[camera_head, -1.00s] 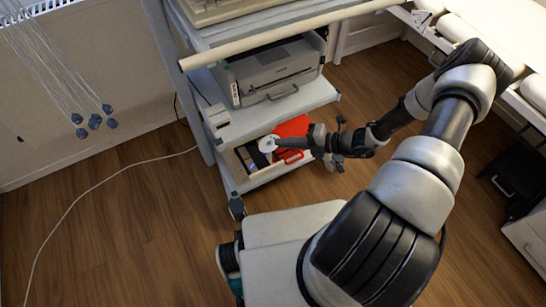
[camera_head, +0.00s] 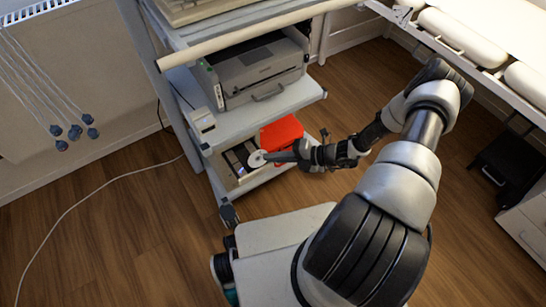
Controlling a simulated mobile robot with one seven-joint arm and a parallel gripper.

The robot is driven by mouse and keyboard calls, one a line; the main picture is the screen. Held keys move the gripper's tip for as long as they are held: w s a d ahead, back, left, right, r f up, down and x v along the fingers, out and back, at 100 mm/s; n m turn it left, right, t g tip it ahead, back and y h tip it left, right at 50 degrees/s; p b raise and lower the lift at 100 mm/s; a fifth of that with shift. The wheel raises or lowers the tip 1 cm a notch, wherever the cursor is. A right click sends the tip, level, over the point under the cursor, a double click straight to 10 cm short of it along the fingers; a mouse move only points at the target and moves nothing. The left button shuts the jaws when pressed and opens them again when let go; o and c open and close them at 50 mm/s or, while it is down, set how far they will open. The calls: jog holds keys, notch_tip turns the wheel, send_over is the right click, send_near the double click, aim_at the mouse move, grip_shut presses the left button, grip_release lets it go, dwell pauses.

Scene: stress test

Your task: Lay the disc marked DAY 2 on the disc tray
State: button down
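A small white disc (camera_head: 257,158) shows at the tip of my gripper (camera_head: 268,157), over the open box on the cart's lower shelf. My gripper reaches in from the right and looks shut on the disc's near-right edge. The fingers are too small to see clearly. Any marking on the disc is unreadable, so I cannot tell whether it says DAY 2. I cannot make out a disc tray for certain. A grey printer (camera_head: 256,72) stands on the shelf above.
The box (camera_head: 229,182) has dark and light contents. A red case (camera_head: 281,133) lies behind the gripper. A small pale device (camera_head: 202,120) sits at the shelf's left edge. The cart's wheel (camera_head: 229,214) and a white cable (camera_head: 95,181) are on the floor.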

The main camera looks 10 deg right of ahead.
jog(key=c, duration=2.5)
grip_release()
jog(key=shift+f, duration=0.3)
jog(key=shift+o, duration=0.9)
jog(key=shift+r, duration=0.1)
jog(key=p+v, duration=0.2)
jog(key=v, duration=1)
jog(key=shift+r+p, duration=0.3)
jog(key=shift+r, duration=0.1)
